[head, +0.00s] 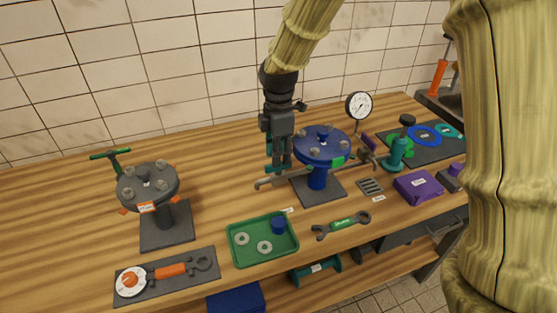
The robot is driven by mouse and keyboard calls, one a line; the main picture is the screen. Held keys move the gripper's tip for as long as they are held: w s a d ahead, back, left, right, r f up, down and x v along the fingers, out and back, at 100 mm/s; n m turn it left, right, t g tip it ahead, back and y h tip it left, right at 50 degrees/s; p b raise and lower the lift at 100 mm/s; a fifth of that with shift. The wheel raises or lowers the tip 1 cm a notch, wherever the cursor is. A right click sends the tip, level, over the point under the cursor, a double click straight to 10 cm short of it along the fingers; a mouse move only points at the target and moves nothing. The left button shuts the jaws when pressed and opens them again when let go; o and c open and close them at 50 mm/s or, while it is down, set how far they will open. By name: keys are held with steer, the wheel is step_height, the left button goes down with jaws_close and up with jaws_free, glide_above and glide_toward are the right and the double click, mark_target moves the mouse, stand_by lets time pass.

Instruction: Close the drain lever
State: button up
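My gripper (278,169) points down just left of the blue flanged fitting (322,147), with its two dark, teal-tipped fingers apart. A grey lever-like bar (292,182) runs roughly level below the fingertips, from a hooked left end toward the blue fitting's post. I cannot tell whether the fingers touch it. A green-handled lever (110,154) stands at the back left of the grey flanged fitting (148,184), which bears orange tags. No readable label shows which of the two is the drain lever.
A green tray (262,252) holds washers and a blue cup. A wrench (342,226), purple box (418,187), pressure gauge (359,106) and teal stand (396,155) are near the blue fitting. A dark mat (205,284) lies front left. Bench between the fittings is mostly clear.

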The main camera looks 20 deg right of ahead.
steer(key=shift+f, duration=1.8)
jaws_close()
